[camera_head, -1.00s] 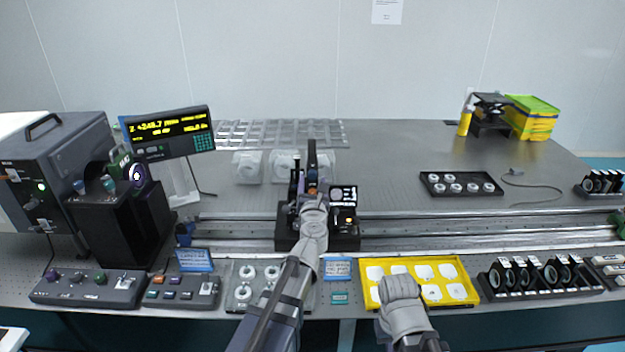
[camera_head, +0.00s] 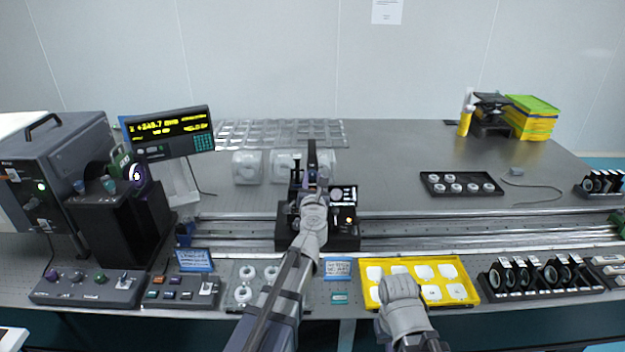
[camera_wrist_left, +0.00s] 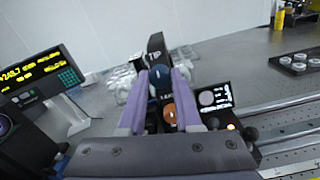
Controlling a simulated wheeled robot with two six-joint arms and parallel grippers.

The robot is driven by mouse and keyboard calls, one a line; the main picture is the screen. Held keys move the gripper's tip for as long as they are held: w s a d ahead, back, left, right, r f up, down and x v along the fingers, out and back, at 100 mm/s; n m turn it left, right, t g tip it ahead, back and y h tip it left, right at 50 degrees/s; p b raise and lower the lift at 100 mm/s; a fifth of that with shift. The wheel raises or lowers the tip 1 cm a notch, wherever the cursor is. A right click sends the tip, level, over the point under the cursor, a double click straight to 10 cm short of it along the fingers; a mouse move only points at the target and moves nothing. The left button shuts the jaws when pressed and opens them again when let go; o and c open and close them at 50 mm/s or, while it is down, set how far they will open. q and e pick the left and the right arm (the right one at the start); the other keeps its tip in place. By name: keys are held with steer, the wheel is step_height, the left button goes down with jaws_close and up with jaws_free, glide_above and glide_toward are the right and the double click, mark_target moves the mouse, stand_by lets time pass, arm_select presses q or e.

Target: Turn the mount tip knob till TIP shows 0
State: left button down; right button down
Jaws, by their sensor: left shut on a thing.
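The mount (camera_head: 290,241) is a black block on the rail at the middle of the table, with a dark upright plate marked TIP (camera_wrist_left: 155,50) in the left wrist view. A dark blue knob (camera_wrist_left: 160,77) sits between the fingers of my left gripper (camera_wrist_left: 163,78), which is shut on it. An orange-brown knob (camera_wrist_left: 170,113) is just below it. A small lit display (camera_wrist_left: 215,97) stands right of the mount; its text is too small to read. In the head view my left gripper (camera_head: 312,190) hides much of the mount. My right gripper's fingers are not clearly visible.
A readout screen (camera_head: 170,125) with yellow digits stands at left beside a black instrument (camera_head: 120,225). A yellow tray (camera_head: 465,290) lies at the front, close to my right arm. A black tray (camera_head: 460,177) is further back. The rail runs right of the mount.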

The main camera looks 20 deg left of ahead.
arm_select(q)
steer(key=shift+m, duration=0.3)
steer(key=m, duration=0.3)
steer(key=shift+m, duration=0.3)
steer(key=m, duration=0.4)
steer(key=shift+m, duration=0.3)
steer(key=m, duration=0.4)
steer(key=shift+m, duration=0.3)
steer(key=m, duration=0.3)
steer(key=shift+f+m, duration=0.1)
steer(key=shift+m, duration=0.2)
steer(key=m, duration=1.2)
steer(key=shift+m, duration=0.3)
